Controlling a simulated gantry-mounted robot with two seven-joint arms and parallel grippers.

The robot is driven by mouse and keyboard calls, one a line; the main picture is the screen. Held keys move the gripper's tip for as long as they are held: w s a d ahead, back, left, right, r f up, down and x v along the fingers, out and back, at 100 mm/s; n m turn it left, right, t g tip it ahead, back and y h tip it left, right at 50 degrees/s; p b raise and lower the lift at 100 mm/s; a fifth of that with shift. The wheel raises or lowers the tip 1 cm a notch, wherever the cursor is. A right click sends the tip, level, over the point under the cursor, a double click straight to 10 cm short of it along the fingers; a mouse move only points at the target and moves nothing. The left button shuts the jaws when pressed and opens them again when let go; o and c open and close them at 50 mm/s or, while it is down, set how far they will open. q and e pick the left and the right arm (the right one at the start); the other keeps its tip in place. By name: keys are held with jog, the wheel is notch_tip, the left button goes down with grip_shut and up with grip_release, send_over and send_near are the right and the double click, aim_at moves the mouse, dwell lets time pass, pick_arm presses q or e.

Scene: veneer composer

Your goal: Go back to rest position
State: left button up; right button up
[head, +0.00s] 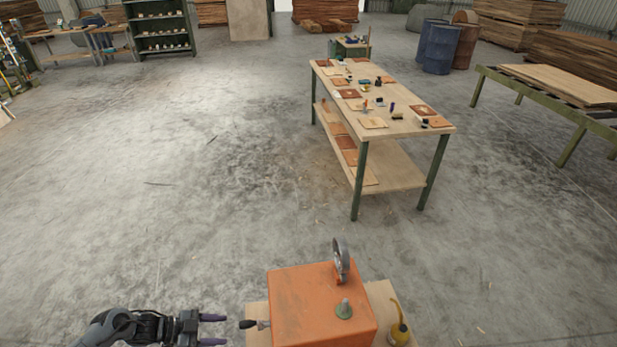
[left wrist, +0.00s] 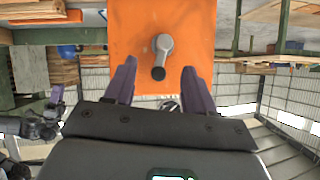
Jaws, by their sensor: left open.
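My left gripper (head: 212,329) is at the bottom left of the head view, with its two purple fingers apart and nothing between them. It points right toward an orange machine box (head: 318,300) on a wooden top. A dark-handled lever (head: 255,324) sticks out of the box's left side, a short way in front of the fingertips. In the left wrist view the open fingers (left wrist: 158,82) are on either side of the lever (left wrist: 160,55), which stands against the orange face (left wrist: 190,25); the fingers do not appear to touch it. My right gripper is not in view.
A long workbench (head: 400,128) with sample pieces stands further back. The floor (head: 150,200) to the left is clear.

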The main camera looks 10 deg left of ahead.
pick_arm(q)
jog(key=s+d+f+n+g+h, duration=0.1)
jog(key=s+d+f, duration=0.2)
jog(key=s+d, duration=0.25)
jog(key=s+d+f+h, duration=0.1)
jog(key=s+d+f, duration=0.2)
jog(key=s+d, duration=0.25)
jog(key=s+d+r+n+t+y, duration=0.1)
jog(key=d+r+t, duration=0.15)
jog(key=d, duration=0.55)
jog(key=s+d+r+n+t+y, duration=0.1)
jog(key=d+r+n, duration=0.15)
jog(key=d, duration=0.55)
jog(key=a+r+n+y, duration=0.5)
jog(key=a+r+y, duration=0.3)
jog(key=r, duration=0.1)
jog(key=s+a+r+n+g+y+p, duration=0.2)
jog(key=s+a+r+n+g, duration=0.1)
jog(key=s+a+g, duration=0.3)
notch_tip(320, 180, up, 19)
jog(key=t+p, duration=0.1)
jog(key=p, duration=1.7)
jog(key=shift+s+a+p, duration=0.2)
jog(key=shift+s+p, duration=0.1)
jog(key=shift+s, duration=0.05)
